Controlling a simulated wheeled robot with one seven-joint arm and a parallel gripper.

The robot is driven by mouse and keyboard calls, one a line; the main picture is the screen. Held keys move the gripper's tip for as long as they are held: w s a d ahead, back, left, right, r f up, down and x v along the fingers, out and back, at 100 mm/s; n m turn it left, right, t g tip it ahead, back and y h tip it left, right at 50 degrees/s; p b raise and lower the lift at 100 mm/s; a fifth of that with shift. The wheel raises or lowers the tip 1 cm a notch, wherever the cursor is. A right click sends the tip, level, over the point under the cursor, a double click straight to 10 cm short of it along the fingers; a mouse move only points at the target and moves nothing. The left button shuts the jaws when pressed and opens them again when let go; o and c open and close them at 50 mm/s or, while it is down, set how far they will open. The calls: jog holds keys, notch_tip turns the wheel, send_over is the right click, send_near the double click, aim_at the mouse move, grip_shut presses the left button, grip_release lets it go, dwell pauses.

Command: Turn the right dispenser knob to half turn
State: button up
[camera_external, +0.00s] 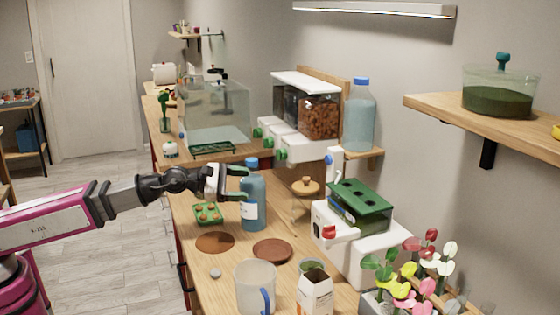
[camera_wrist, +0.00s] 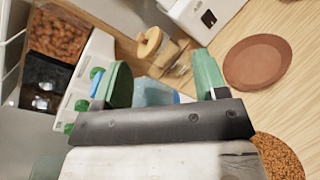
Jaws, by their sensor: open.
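The dispenser (camera_external: 297,146) is white with clear bins and green knobs, on the wooden ledge at the back. Its right knob (camera_external: 281,155) sits below the bin of brown pellets; in the wrist view that knob (camera_wrist: 97,73) is uppermost, left of my fingers. The knob's exact angle is too small to tell. My gripper (camera_external: 238,183) has green fingers, also seen in the wrist view (camera_wrist: 163,80). They are spread and apart from the knob, in front of and below the dispenser. A blue bottle (camera_external: 253,208) stands beside my gripper and shows between the fingers in the wrist view.
A glass tank (camera_external: 215,110) stands left of the dispenser, with a green tray (camera_external: 213,149) before it. A large water bottle (camera_external: 360,115) stands to the right. A corked jar (camera_external: 305,190), a terracotta saucer (camera_external: 272,251) and a clear pitcher (camera_external: 253,285) crowd the counter.

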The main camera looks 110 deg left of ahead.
jog(key=s+a+f+n+g+y, duration=0.1)
jog(key=s+a+n+y, duration=0.15)
jog(key=s+a, duration=0.75)
jog(key=y, duration=0.2)
send_near(281, 154)
jog(key=shift+n+h, duration=0.25)
jog(key=shift+n, duration=0.2)
jog(key=x, duration=0.3)
jog(key=a+x, duration=0.1)
jog(key=x, duration=0.1)
jog(key=s+x, duration=0.1)
jog(key=x, duration=0.2)
jog(key=shift+w+a+f, duration=0.25)
jog(key=shift+a, duration=0.15)
jog(key=c, duration=0.9)
